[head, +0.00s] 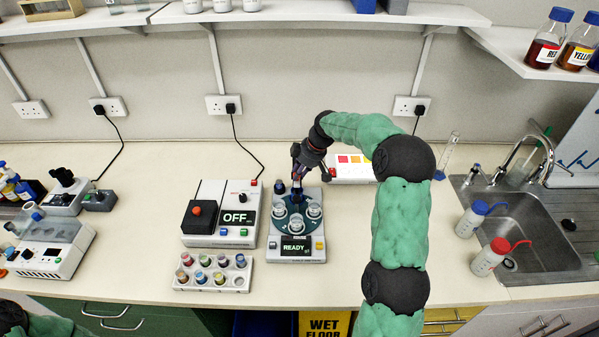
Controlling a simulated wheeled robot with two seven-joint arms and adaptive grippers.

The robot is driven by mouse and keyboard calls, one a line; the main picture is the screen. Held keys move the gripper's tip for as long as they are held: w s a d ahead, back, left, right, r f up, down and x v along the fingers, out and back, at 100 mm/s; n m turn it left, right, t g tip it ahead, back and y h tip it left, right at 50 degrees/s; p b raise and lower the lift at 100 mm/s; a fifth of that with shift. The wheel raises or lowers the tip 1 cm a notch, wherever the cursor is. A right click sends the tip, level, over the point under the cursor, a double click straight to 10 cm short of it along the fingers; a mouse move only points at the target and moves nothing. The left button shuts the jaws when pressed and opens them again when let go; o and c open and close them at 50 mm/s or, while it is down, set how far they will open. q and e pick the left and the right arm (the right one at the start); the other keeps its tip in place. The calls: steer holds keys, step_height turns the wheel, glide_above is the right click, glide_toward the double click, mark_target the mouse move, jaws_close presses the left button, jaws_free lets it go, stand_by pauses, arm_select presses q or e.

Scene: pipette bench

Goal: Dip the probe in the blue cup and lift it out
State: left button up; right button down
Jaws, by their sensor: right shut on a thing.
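My right gripper (299,174) is shut, pointing down over the back of the round turntable on a white device (300,257) whose screen reads READY. What it holds is small and dark; I take it to be the probe, mostly hidden by the fingers. Several clear cups stand on the turntable, one at the right (314,211) and one at the front (296,224). I cannot tell which cup is blue, nor whether the probe tip is inside a cup. My left gripper is out of view.
A box with an OFF screen (238,217) stands left of the device. A rack of coloured vials (212,286) lies in front of it. A panel with coloured squares (352,178) is behind my right arm. Two wash bottles (472,219) (489,257) stand by the sink (535,215).

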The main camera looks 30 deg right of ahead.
step_height(320, 180, up, 6)
steer(key=shift+f+p, duration=0.25)
steer(key=shift+p, duration=0.85)
steer(key=shift+w+d, duration=0.1)
steer(key=c, duration=1.3)
jaws_free()
steer(key=v, duration=1.2)
